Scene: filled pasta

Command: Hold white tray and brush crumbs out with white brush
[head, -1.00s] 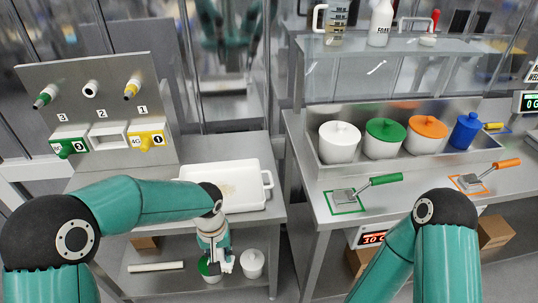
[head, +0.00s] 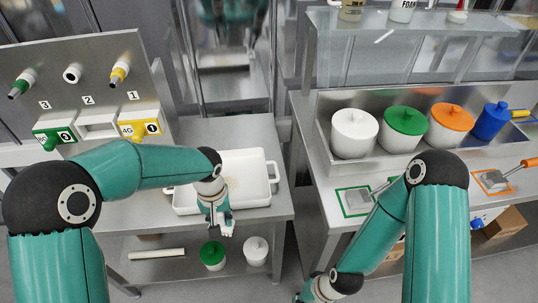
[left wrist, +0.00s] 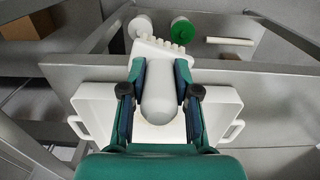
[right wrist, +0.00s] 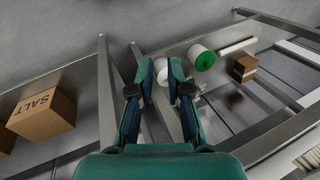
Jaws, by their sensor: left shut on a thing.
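The white tray (head: 259,199) lies on the left steel table, with a faint tan patch of crumbs (head: 232,183) inside. It also shows in the left wrist view (left wrist: 92,104). My left gripper (head: 214,207) is shut on the white handle of the white brush (left wrist: 158,100), above the tray's near side. The brush head (head: 227,228) points past the tray's near edge, its bristles seen in part. My right gripper (right wrist: 160,72) is open and empty, low in front of the gap between the tables. Its fingers are mostly cut off in the head view.
A green-lidded pot (head: 212,256), a white pot (head: 256,251) and a white bar (head: 157,253) rest on the lower shelf. Lidded pots (head: 355,133) stand on the right table. A SALT box (right wrist: 42,114) shows in the right wrist view.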

